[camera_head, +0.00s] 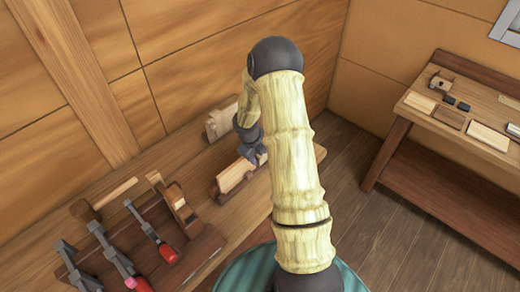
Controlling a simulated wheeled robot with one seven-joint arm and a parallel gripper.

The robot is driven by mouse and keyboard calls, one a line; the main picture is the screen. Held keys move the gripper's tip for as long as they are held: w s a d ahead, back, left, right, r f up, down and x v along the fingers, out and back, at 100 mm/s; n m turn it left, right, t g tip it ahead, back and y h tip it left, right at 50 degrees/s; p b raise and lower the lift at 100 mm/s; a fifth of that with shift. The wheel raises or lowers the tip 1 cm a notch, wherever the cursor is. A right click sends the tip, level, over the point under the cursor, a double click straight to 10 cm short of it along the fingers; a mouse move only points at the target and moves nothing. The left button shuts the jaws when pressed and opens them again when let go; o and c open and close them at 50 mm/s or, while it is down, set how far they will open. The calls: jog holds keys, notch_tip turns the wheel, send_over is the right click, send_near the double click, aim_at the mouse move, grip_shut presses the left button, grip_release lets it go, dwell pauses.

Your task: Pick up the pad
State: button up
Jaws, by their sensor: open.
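My gripper (259,157) is at the left bench, pointing down at the right end of a pale wooden block that may be the pad (234,175). The block sits in a darker wooden holder. The gripper's fingers are small and partly hidden, and I cannot tell whether they touch the block. The gripper is open. My arm covers part of the bench to the right. No other thing is clearly the pad; two small dark blocks (449,99) lie on the right table.
Another pale block (221,119) stands behind, near the wall. A dark tray (205,250) with clamps, a wooden plane (175,206) and a mallet (104,199) occupy the bench's left. Open floor lies between.

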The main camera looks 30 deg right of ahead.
jog(key=shift+x, duration=1.05)
grip_shut()
jog(key=shift+r, duration=0.1)
